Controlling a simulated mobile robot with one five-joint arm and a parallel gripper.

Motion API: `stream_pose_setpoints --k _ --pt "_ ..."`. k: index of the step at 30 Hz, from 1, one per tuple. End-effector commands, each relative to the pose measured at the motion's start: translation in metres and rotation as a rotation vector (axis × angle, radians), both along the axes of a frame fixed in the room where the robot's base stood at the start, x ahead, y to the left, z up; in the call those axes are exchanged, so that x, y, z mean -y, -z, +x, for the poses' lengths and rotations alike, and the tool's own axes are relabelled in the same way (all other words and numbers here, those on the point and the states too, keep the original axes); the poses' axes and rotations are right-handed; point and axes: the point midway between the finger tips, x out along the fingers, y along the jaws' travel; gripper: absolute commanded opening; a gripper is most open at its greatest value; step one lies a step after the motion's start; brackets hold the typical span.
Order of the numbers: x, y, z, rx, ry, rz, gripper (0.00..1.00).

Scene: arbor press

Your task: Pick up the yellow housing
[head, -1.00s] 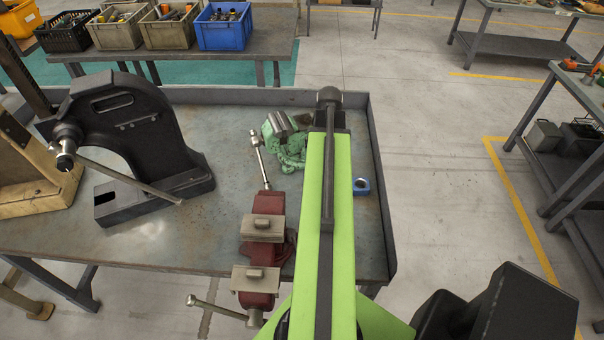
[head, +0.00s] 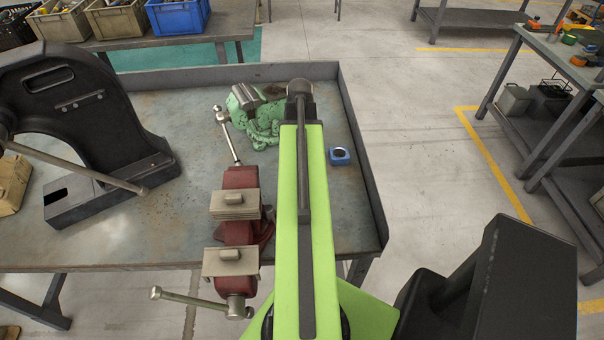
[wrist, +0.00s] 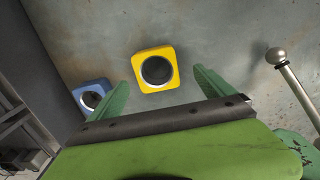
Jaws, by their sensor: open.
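The yellow housing (wrist: 138,72) is a rounded square block with a dark round bore. In the wrist view it rests on the grey bench top, just ahead of and between my fingertips. My gripper (wrist: 160,77) is open and empty, its two green fingers spread to either side with a gap to the housing. In the head view the housing and the fingers do not show; my green arm covers that part of the bench.
A blue housing (head: 340,162) stands to the right of my arm; it also shows left in the wrist view (wrist: 83,89). A green vise (head: 262,130) and red vise (head: 240,181) are left of my arm. The black press (head: 130,185) stands farther left. The bench has raised rims (head: 362,160).

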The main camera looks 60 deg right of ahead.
Motion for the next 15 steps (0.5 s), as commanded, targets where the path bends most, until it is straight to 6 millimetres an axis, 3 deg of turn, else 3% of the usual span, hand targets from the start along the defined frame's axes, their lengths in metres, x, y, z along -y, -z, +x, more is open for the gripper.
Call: stream_pose_setpoints --k 5,15 --pt "0.0 0.004 0.0 0.0 -0.001 0.0 0.93" --pt "0.001 0.055 -0.004 0.0 -0.001 0.0 0.93"
